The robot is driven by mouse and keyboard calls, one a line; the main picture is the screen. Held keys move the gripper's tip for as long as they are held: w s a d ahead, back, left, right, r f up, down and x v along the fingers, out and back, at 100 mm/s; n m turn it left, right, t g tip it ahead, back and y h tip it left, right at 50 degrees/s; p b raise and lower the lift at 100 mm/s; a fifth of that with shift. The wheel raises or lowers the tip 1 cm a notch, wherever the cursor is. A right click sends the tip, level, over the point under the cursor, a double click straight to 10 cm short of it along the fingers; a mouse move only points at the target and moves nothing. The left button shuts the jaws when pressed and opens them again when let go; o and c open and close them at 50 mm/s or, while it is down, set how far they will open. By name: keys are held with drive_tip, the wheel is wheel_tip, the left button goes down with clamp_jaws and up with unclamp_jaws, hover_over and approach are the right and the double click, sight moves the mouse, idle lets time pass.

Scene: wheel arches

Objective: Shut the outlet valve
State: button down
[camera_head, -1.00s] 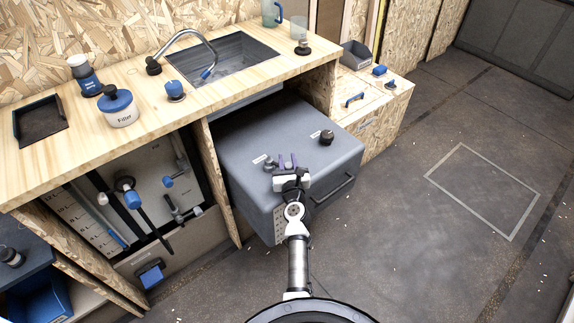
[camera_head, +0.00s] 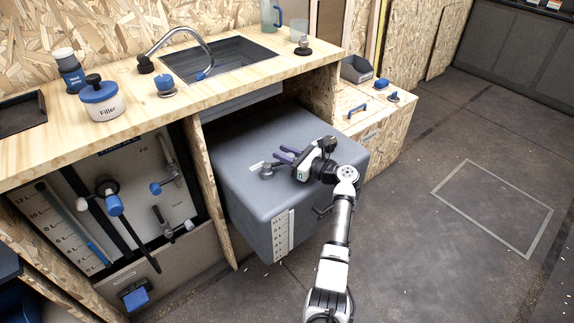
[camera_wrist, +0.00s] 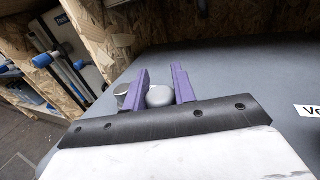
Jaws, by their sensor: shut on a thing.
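The outlet valve (camera_head: 267,170) is a small grey fitting with a short lever on top of the grey tank (camera_head: 240,150), near its left front part, beside a small white label too small to read. My gripper (camera_head: 288,155) comes in from the right with its purple fingers at the lever. In the wrist view the fingers (camera_wrist: 158,88) stand on either side of the rounded grey lever end (camera_wrist: 160,96), shut on it. A second round grey part (camera_wrist: 122,92) shows left of the left finger. The lever's exact angle is partly hidden by the fingers.
The wooden counter (camera_head: 130,125) with sink (camera_head: 215,60) overhangs the tank's back left. A plywood panel (camera_head: 208,190) stands at the tank's left. A label beginning "Ve" (camera_wrist: 308,112) lies on the tank top. The floor (camera_head: 430,150) to the right is free.

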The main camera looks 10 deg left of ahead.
drive_tip(key=n+g+b, duration=0.1)
drive_tip(key=g, duration=0.1)
drive_tip(key=w+a+n+g+y+b, duration=0.1)
drive_tip(key=g+b, duration=0.1)
drive_tip(key=shift+a+f+n, duration=0.15)
drive_tip(key=shift+f+n, duration=0.05)
drive_tip(key=shift+n, duration=0.2)
drive_tip(key=shift+w+a+r+n+g+b, duration=0.1)
drive_tip(key=shift+a+n+g+b, duration=0.3)
drive_tip(key=shift+g+b, duration=0.6)
drive_tip(key=c, duration=1.1)
unclamp_jaws()
drive_tip(key=shift+c, duration=0.2)
drive_tip(key=shift+d, duration=0.1)
drive_tip(key=d+b, duration=0.1)
drive_tip(key=d, duration=1.2)
drive_tip(key=shift+w+d, duration=0.15)
drive_tip(key=shift+d, duration=0.2)
